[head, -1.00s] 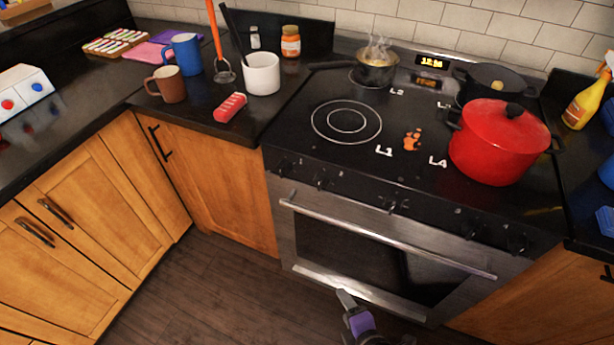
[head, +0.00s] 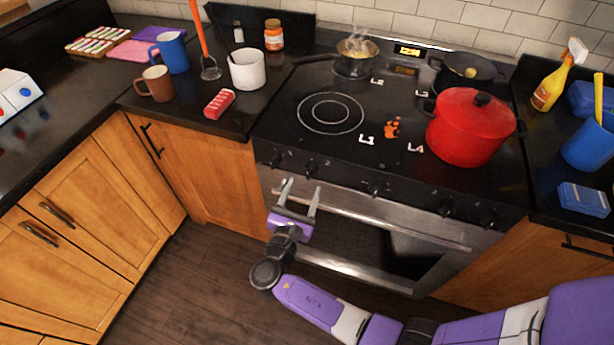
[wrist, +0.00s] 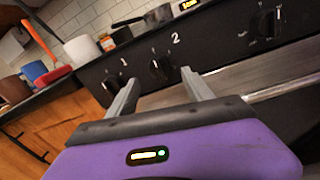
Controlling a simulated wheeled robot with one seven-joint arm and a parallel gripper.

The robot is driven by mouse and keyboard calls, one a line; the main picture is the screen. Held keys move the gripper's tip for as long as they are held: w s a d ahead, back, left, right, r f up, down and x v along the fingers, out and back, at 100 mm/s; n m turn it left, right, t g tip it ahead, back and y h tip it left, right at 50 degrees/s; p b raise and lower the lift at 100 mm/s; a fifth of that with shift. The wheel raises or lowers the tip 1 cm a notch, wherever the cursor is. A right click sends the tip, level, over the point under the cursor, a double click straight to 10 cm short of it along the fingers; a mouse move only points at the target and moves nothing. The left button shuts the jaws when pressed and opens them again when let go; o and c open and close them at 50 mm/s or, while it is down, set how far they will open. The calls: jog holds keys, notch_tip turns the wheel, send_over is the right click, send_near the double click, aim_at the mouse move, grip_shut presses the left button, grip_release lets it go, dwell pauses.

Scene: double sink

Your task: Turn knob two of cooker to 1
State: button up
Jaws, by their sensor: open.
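The cooker (head: 345,150) has a row of black knobs along its front panel. Knob two (head: 312,168) is second from the left; in the wrist view, knob two (wrist: 158,68) sits beside a white "2", between my fingertips and beyond them. Knob one (head: 277,158) is to its left; it also shows in the wrist view (wrist: 110,85) near a "1". My gripper (head: 301,190) is open and empty, just below and in front of knob two, apart from it. In the wrist view my gripper's fingers (wrist: 160,82) point toward the panel. The exact setting of knob two is too small to read.
The oven handle (head: 400,228) runs across the front below the knobs, near my gripper. A red pot (head: 465,130) and a steaming pan (head: 352,65) stand on the hob. Another knob (wrist: 266,22) is farther right. Counters flank the cooker.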

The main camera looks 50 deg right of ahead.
aim_at(308, 177)
jog(key=shift+x, duration=2.35)
grip_shut()
jog(key=shift+f, duration=0.1)
